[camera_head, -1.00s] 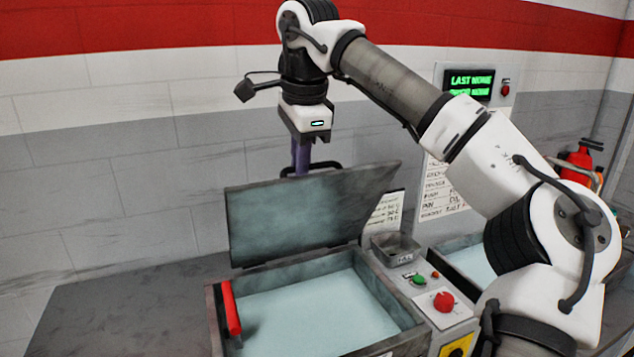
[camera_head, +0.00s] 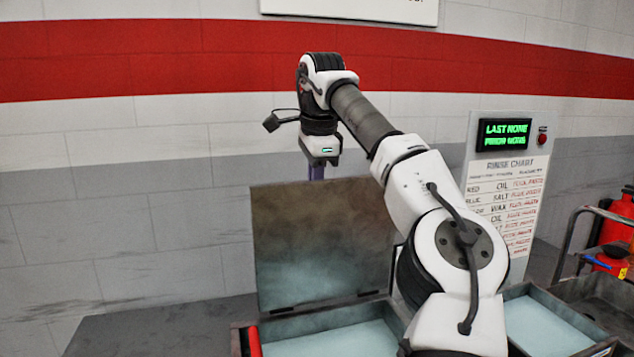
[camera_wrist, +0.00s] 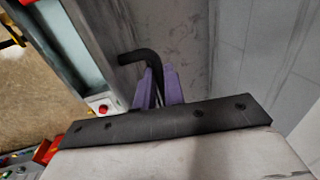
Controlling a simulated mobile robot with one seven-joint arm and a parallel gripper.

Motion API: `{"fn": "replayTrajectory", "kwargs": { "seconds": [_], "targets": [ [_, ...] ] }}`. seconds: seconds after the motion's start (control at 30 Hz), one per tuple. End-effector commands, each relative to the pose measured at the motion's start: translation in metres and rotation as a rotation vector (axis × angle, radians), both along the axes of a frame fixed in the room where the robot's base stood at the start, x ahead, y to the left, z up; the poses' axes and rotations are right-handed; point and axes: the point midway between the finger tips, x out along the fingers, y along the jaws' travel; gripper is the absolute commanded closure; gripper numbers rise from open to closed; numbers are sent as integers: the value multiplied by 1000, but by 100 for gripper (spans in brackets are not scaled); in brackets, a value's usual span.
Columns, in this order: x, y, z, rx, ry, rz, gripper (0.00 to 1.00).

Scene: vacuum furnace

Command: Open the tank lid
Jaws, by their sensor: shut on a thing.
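The tank lid (camera_head: 322,240) stands raised, close to upright, along the back of the open tank (camera_head: 325,322), with its inner face toward the head camera. Pale blue liquid shows in the tank. My gripper (camera_head: 317,173) is at the lid's top edge, its purple fingertips partly hidden behind the lid. In the wrist view, my gripper (camera_wrist: 158,80) has its two purple fingers shut on the bent black handle (camera_wrist: 138,57) of the lid. The handle is hidden in the head view now.
A second open tank (camera_head: 545,322) is at the right, below a rinse chart panel (camera_head: 505,190) with a green-lit display. A red extinguisher (camera_head: 618,225) is at the far right. A red bar (camera_head: 254,342) is at the first tank's left side. The wall stands behind the lid.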

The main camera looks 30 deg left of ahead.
Motion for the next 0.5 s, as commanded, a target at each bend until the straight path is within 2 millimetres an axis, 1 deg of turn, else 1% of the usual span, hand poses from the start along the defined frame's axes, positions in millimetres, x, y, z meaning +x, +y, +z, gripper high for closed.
{"fn": "replayTrajectory", "kwargs": {
  "seconds": [0.03, 0.33, 0.37, 0.5],
  "targets": [
    [0, 1, -8, -9, 11, 2, 100],
    [1, 0, -8, -10, 12, 2, 100],
    [1, 0, -8, -10, 11, 2, 86],
    [1, 0, -6, -7, 8, 1, 67]
  ]
}}
